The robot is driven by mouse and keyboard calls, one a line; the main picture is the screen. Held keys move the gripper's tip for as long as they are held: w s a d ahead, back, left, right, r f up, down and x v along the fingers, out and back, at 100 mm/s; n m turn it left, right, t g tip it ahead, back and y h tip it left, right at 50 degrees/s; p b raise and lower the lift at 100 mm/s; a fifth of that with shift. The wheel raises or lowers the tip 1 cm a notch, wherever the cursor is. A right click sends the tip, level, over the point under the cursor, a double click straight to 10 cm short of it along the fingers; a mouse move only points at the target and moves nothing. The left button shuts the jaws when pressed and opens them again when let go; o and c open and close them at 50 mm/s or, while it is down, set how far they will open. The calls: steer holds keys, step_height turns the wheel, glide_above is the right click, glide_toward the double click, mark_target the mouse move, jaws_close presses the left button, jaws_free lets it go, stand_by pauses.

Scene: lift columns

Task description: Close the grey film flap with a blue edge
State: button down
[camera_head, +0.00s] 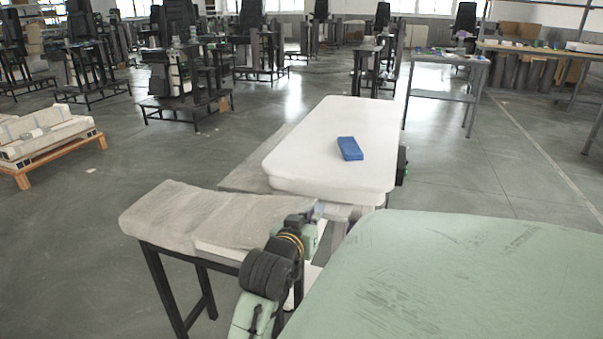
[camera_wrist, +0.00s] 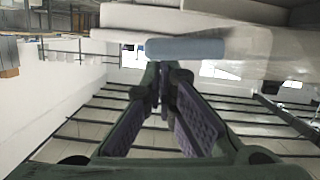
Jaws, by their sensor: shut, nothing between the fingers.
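My gripper (camera_head: 318,213) is in the gap between the grey-covered table and the white padded table. In the wrist view its fingers (camera_wrist: 164,78) are shut and empty, with purple pads. A pale blue rounded bar (camera_wrist: 186,48) lies just past the fingertips in that view, below a white slab; it may be the flap's blue edge, but I cannot tell. A grey translucent surface (camera_wrist: 275,62) extends right of the bar and could be the film. In the head view I cannot make out the flap; my arm hides part of the gap. Contact with the bar is unclear.
The white padded table (camera_head: 325,160) carries a blue block (camera_head: 350,148). A grey-covered table (camera_head: 185,215) stands left of my arm. A pale green surface (camera_head: 470,275) fills the lower right. A wooden pallet (camera_head: 60,155) lies at left. Floor is open right of the white table.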

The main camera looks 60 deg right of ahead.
steer(key=shift+s+f+m+t+b, duration=0.25)
steer(key=shift+f+b, duration=0.2)
steer(key=shift+f, duration=0.55)
steer(key=shift+s+f+m+t+b, duration=0.1)
steer(key=shift+f+m+b, duration=0.3)
steer(key=shift+f, duration=0.55)
steer(key=shift+f, duration=0.1)
steer(key=shift+r+p, duration=0.55)
step_height(320, 180, up, 4)
steer(key=p, duration=0.4)
steer(key=shift+r, duration=0.2)
steer(key=f+b+v, duration=0.1)
steer(key=b+v, duration=0.1)
steer(key=v, duration=0.7)
steer(key=shift+a, duration=0.45)
steer(key=shift+r, duration=0.15)
